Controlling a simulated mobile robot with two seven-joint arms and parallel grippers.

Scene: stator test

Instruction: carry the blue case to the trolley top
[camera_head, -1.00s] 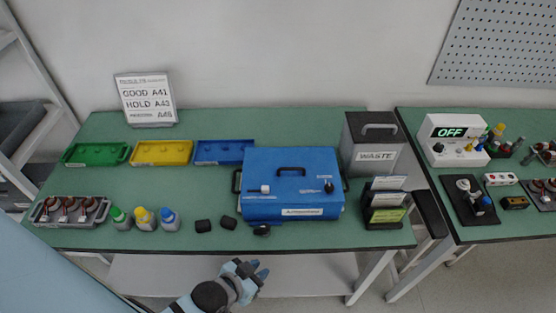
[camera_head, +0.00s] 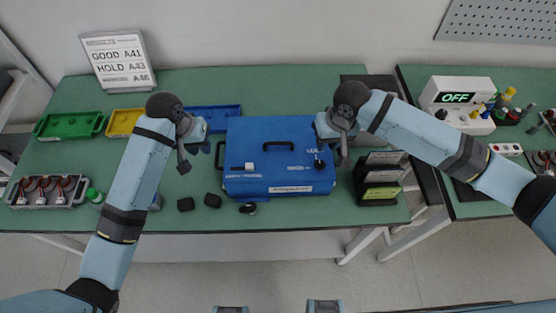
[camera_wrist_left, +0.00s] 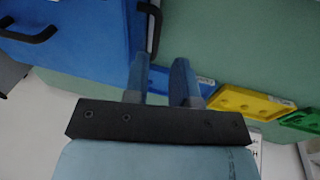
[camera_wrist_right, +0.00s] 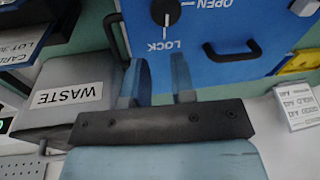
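The blue case (camera_head: 275,170) sits on the green-topped workbench, with a black top handle (camera_head: 280,144) and a black side handle at each end. My left gripper (camera_wrist_left: 160,70) is open and empty; in the left wrist view the case's left side handle (camera_wrist_left: 150,22) lies ahead of its fingers, apart from them. My right gripper (camera_wrist_right: 160,75) is open beside the case's right end; in the right wrist view the right side handle (camera_wrist_right: 114,40) is just left of its fingers, and I cannot tell if they touch. I cannot make out the trolley.
The grey waste bin (camera_wrist_right: 80,85) stands close to the right gripper. A card rack (camera_head: 380,178) is right of the case. Black parts (camera_head: 186,204) lie at its front left. Green (camera_head: 70,125), yellow (camera_head: 123,122) and blue (camera_head: 215,117) trays lie left and behind.

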